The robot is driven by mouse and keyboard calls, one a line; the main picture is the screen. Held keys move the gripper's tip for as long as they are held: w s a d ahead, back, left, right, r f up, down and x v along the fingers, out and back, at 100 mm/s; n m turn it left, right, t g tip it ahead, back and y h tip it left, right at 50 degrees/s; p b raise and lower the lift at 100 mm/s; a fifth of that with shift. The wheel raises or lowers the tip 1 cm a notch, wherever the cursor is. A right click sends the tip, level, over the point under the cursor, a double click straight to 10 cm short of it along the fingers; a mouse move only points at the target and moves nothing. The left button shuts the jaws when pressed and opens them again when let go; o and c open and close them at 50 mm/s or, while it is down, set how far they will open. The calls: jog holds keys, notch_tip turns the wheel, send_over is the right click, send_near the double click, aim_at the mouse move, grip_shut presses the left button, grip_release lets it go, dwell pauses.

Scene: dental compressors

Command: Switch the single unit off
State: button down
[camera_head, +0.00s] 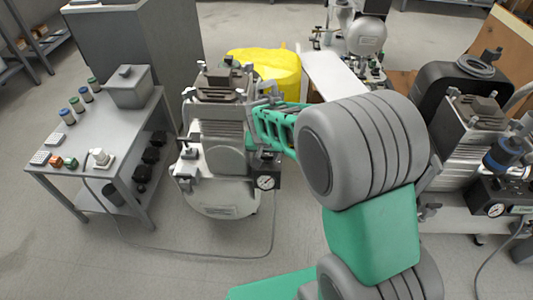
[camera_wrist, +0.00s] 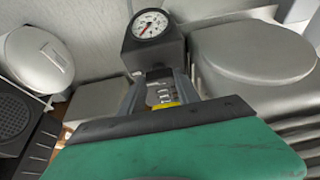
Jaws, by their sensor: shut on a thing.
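The single unit (camera_head: 215,150) is a light grey compressor with a rounded tank, standing on the floor in the middle of the head view. A dark control box with a round white gauge (camera_head: 265,182) sits on its right side. The same gauge box (camera_wrist: 153,45) is upper middle in the wrist view. My gripper (camera_wrist: 160,74) reaches the box from the near side in that view, its two fingers close together at the box's edge. It is shut on a small part of the box, mostly hidden between the fingers. The switch's position cannot be made out.
A grey metal table (camera_head: 120,140) with jars, a box and small devices stands at left. A yellow covered object (camera_head: 270,68) is behind the unit. Another compressor (camera_head: 465,135) stands at right. A cable lies on the open floor in front.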

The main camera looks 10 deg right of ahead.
jog(key=shift+n, duration=0.3)
jog(key=n+p, duration=0.1)
jog(key=n+y+p, duration=0.1)
jog(key=n, duration=0.1)
jog(key=shift+d+r, duration=0.15)
jog(key=shift+d, duration=0.05)
jog(key=n+y+p, duration=0.1)
jog(key=n, duration=0.1)
jog(key=n+y+p, duration=0.1)
jog(key=n, duration=0.2)
jog(key=shift+d+n+g+y, duration=0.1)
jog(key=shift+n+g+y, duration=0.2)
jog(key=n+g+y, duration=0.1)
jog(key=n, duration=0.3)
jog(key=shift+w+d+n+p, duration=0.1)
jog(key=shift+n+p, duration=0.2)
jog(key=shift+p, duration=0.1)
jog(key=shift+w+n+g+y, duration=0.1)
jog(key=shift+n+g+y, duration=0.25)
jog(key=shift+n, duration=0.7)
jog(key=shift+n+g+y, duration=0.25)
jog(key=shift+n+g, duration=0.1)
jog(key=shift+n, duration=0.7)
jog(key=c, duration=0.9)
grip_release()
